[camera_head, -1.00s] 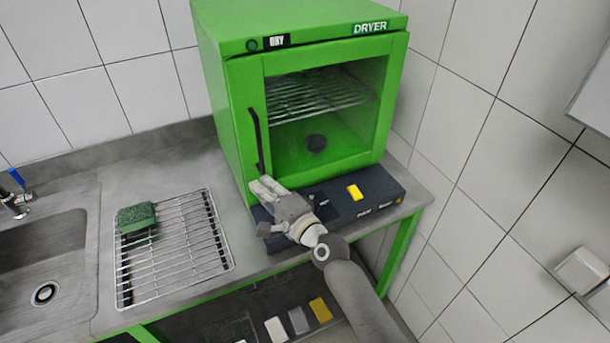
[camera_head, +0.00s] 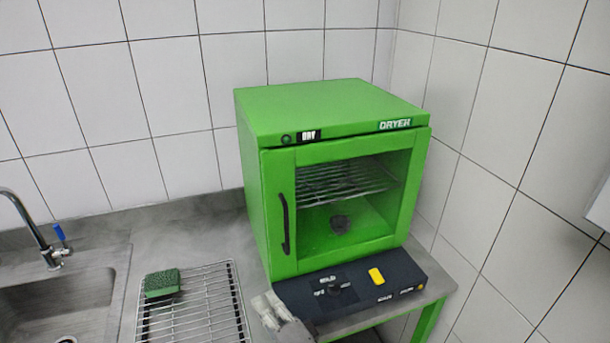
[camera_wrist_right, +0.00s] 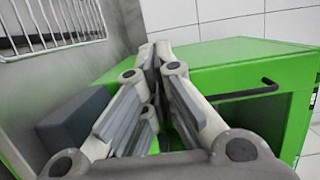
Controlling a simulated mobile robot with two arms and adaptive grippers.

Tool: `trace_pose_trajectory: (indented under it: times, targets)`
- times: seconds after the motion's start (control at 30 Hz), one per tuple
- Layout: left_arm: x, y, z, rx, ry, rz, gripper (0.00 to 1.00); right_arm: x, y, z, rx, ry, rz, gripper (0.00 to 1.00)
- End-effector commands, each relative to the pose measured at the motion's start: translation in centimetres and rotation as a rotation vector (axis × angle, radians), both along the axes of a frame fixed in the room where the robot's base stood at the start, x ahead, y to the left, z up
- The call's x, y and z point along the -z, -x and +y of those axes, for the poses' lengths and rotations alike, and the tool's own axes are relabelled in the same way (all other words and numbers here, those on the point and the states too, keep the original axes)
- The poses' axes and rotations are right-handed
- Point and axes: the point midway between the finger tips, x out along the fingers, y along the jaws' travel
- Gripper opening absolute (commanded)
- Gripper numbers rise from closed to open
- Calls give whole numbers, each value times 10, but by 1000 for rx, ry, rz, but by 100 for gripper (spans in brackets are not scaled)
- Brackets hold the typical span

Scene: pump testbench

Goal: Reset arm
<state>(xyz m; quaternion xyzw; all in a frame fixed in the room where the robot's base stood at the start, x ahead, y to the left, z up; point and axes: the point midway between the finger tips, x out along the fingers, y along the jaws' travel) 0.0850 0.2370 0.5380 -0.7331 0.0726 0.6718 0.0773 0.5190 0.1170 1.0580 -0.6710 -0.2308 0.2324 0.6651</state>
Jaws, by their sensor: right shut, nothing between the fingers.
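My right gripper (camera_head: 268,306) is at the bottom of the head view, left of the dark control panel and below the dryer's handle. Its lower part and arm are cut off by the frame edge. In the right wrist view the gripper (camera_wrist_right: 153,55) is shut, its fingertips together with nothing between them. The green dryer (camera_head: 320,108) stands behind it with its glass door closed. The dryer also fills much of the right wrist view (camera_wrist_right: 235,60). My left gripper is in neither view.
A dark control panel (camera_head: 362,299) with a knob and yellow button sits before the dryer. A wire rack (camera_head: 215,309) holds a green sponge (camera_head: 162,281). A sink (camera_head: 62,305) with a tap (camera_head: 32,228) is at the left. Tiled walls close the back and right.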

Motion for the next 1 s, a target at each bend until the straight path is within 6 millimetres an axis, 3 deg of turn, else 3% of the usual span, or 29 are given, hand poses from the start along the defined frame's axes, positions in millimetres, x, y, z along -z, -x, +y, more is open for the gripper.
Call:
trace_pose_trajectory:
  times: [0.17,0.37,0.63,0.8,1.0]
  targets:
    - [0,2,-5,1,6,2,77,13,18,-15,-49,152,-19,0]
    - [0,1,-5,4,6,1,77,49,62,-65,-166,537,-33,0]
    - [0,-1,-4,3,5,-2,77,95,137,-174,-346,1081,60,0]
    - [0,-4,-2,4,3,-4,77,104,180,-235,-442,1315,157,0]
    - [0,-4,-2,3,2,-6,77,101,221,-290,-529,1497,270,0]
